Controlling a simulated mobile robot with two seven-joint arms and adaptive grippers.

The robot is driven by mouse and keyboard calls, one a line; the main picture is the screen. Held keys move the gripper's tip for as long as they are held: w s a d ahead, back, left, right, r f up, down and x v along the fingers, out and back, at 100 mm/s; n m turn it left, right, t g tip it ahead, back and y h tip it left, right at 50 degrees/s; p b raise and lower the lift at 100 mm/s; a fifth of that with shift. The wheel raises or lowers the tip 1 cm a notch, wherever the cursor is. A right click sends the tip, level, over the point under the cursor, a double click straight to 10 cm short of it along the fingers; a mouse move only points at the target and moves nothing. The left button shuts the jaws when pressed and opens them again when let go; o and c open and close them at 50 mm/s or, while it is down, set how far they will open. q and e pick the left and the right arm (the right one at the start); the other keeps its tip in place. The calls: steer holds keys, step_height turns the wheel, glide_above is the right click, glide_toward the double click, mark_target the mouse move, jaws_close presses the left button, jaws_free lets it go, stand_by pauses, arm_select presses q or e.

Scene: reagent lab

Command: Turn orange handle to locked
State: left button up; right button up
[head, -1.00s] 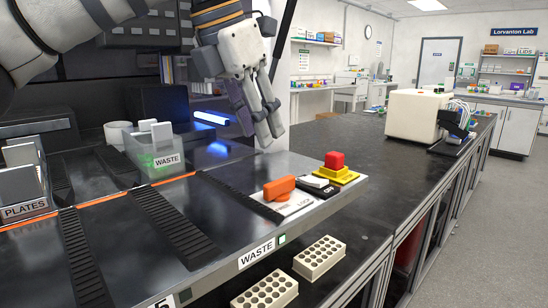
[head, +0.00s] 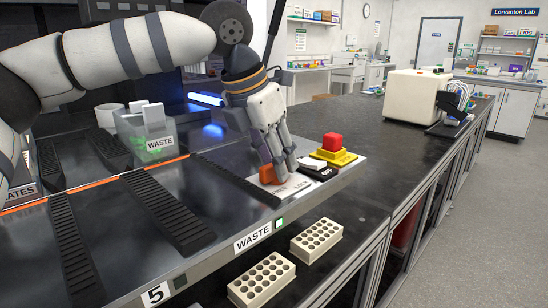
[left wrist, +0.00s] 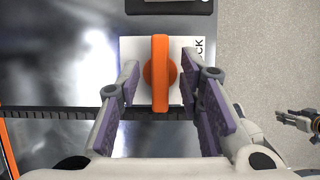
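The orange handle (head: 267,173) sits on a white plate with a LOCK label (head: 294,187) near the right end of the metal deck. In the left wrist view, the handle (left wrist: 160,72) is an upright bar on a round hub, and the letters "CK" show at the plate's right. My left gripper (head: 279,179) is down at the handle and partly hides it in the head view. Its fingers (left wrist: 154,92) are open, one on each side of the bar, with gaps to both. A small gripper, apparently my right one (left wrist: 304,121), shows at the right edge; its opening is unclear.
A red button on a yellow base (head: 333,148) and a black-and-white rocker switch (head: 317,170) stand close to the right of the handle. A waste bin (head: 145,140) is at the back left. Two beige tube racks (head: 262,279) (head: 316,240) lie below the deck's front edge.

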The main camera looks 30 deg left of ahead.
arm_select(q)
jaws_close()
